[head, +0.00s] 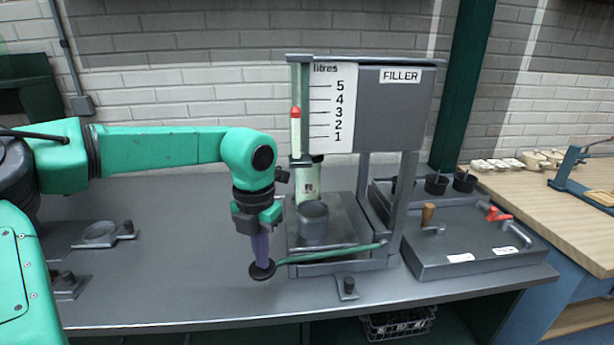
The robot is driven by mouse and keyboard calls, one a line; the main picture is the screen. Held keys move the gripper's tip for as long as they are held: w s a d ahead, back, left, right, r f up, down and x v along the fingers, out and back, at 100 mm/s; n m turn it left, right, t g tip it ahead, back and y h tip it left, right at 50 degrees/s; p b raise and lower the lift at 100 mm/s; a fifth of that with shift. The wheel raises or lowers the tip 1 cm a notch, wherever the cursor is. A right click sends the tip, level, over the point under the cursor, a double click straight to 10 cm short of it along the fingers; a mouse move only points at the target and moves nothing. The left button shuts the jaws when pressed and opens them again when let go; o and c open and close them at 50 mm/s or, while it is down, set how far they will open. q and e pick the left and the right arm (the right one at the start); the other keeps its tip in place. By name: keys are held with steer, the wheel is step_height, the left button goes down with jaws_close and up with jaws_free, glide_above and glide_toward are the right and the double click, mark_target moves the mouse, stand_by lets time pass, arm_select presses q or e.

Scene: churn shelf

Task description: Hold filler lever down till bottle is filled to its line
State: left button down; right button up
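The filler (400,108) stands on the grey bench, with a white litres scale (333,108) marked 1 to 5. Beside the scale is a pale upright tube with a red-tipped indicator (296,128), its tip near the 3 to 4 marks. A grey cup-shaped holder (312,222) sits on the filler's base. A pale piece with a small label (308,186) shows behind it; I cannot tell whether it is the bottle. The green lever (335,254) runs left to a black round pad (262,270). My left gripper (261,252) points down, its purple fingers together, at the pad. My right gripper is out of view.
A grey box with a wooden-knobbed handle and red tap (497,214) stands right of the filler. A ring-shaped fixture (100,234) lies at left on the bench. A wooden table (570,215) adjoins at right. The bench's left front is mostly clear.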

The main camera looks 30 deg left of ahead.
arm_select(q)
steer(key=shift+r+p, duration=0.65)
steer(key=shift+r, duration=0.4)
steer(key=shift+s+r+p, duration=0.1)
steer(key=shift+r+p, duration=0.8)
steer(key=shift+r, duration=0.35)
steer(key=shift+f, duration=0.1)
steer(key=shift+r+p, duration=0.85)
steer(key=shift+r, duration=0.35)
